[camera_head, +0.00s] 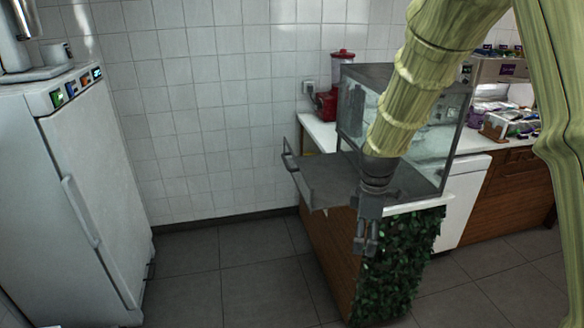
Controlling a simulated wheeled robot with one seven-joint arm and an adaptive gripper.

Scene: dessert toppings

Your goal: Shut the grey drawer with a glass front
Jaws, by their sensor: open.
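The grey drawer (322,180) sticks out to the left of a glass-sided grey cabinet (413,140) on the counter. It is open, its flat grey surface lies level, and a bar handle (290,166) is at its far left end. Whether its front is glass I cannot make out. My gripper (365,248) points down, open and empty, in front of the counter end. It shows below and to the right of the drawer, apart from the handle. My arm covers part of the cabinet and the drawer's right end.
A green leafy panel (398,262) covers the counter end behind my gripper. A red blender (337,85) stands behind the cabinet. Packets (512,122) lie on the right counter. A white fridge (75,190) stands at left. The tiled floor (235,285) between fridge and counter is clear.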

